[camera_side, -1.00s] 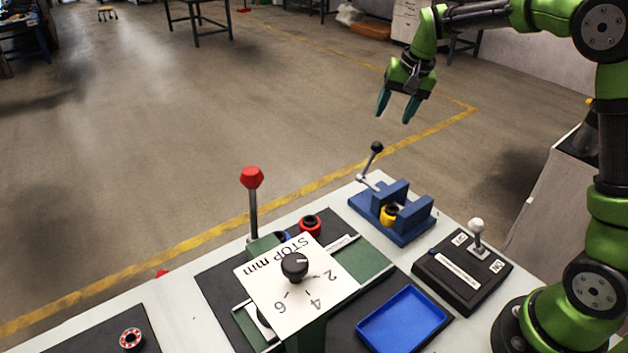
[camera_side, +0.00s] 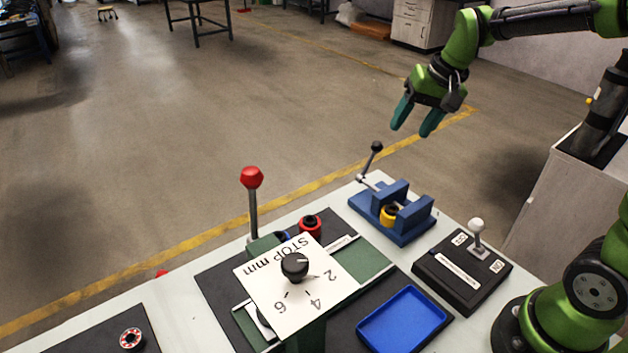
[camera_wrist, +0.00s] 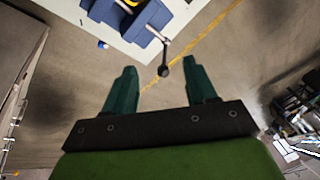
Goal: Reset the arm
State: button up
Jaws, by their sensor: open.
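My gripper (camera_side: 417,118) is open and empty in the side view, in the air above and behind the blue clamp fixture. Its two teal fingers point down and to the left. The wrist view also shows the gripper (camera_wrist: 160,88) with its fingers apart and nothing between them. The blue fixture (camera_side: 415,217) holds a yellow ring (camera_side: 389,214) and has a black-knobbed lever (camera_side: 376,147). That lever also shows in the wrist view (camera_wrist: 163,71), beyond the fingertips.
The table (camera_side: 130,300) holds a red-knobbed lever (camera_side: 251,178), a white dial plate (camera_side: 330,297), a red ring (camera_side: 310,224), a blue tray (camera_side: 403,320) and a black switch box (camera_side: 450,280). A small red-and-white ring part (camera_side: 131,339) lies at front left. Air around my gripper is clear.

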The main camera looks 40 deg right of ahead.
jog(key=s+a+r+n+t, duration=0.1)
jog(key=s+a, duration=0.2)
jog(key=s, duration=0.4)
jog(key=s+a+r+n+t, duration=0.1)
jog(key=s+a, duration=0.3)
jog(key=s, duration=0.4)
jog(key=shift+s+a+n+t+y, duration=0.15)
jog(key=shift+a+n+t+y, duration=0.25)
jog(key=shift+t, duration=0.3)
jog(key=shift+o, duration=0.2)
jog(key=shift+d, duration=0.1)
